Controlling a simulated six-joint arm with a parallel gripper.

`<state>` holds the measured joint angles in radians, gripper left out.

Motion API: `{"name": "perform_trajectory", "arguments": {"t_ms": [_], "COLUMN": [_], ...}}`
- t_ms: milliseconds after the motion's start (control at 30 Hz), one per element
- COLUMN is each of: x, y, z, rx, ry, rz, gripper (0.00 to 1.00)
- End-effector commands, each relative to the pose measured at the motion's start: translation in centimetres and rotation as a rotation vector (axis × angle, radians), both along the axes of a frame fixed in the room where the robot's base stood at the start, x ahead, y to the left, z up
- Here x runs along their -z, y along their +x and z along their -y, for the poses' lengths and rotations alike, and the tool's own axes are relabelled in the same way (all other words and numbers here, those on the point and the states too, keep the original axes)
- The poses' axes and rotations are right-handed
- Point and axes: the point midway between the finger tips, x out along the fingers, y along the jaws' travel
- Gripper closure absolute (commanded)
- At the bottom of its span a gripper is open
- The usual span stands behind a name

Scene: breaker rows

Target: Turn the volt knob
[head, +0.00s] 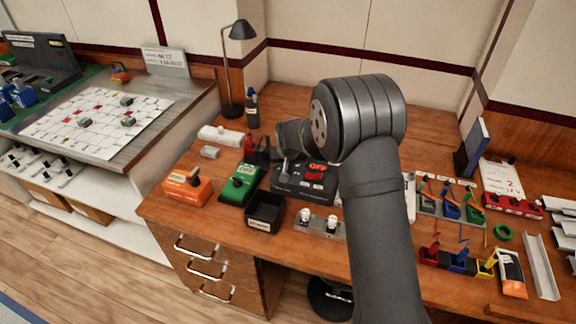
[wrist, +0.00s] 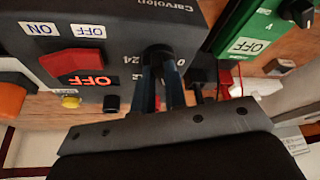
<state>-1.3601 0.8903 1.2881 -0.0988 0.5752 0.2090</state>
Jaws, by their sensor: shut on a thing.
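A dark power box (head: 310,190) with a red switch and a lit OFF label stands mid-desk in the head view, partly covered by my arm. In the wrist view the box (wrist: 115,30) fills the upper left, with its red rocker switch (wrist: 72,64), ON and OFF labels and a yellow jack. The black volt knob (wrist: 158,54) sits on its face near the marks 0 and 24. My gripper (wrist: 161,72) is shut on this knob, one finger on each side. The knob's pointer is hidden, so its setting cannot be read.
A green box (head: 240,184) and an orange box (head: 187,187) stand left of the power box. A black bin (head: 265,213) stands in front. A lamp (head: 238,60) and bottle (head: 252,108) are behind. Coloured parts crowd the right side.

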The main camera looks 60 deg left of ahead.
Motion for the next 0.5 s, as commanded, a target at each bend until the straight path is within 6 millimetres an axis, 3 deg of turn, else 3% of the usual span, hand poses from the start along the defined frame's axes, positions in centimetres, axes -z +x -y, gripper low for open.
{"name": "perform_trajectory", "arguments": {"t_ms": [500], "x": [-0.02], "y": [-0.53], "z": [-0.38], "rx": [0.469], "ry": [0.001], "rz": [0.0], "gripper": [1.0]}}
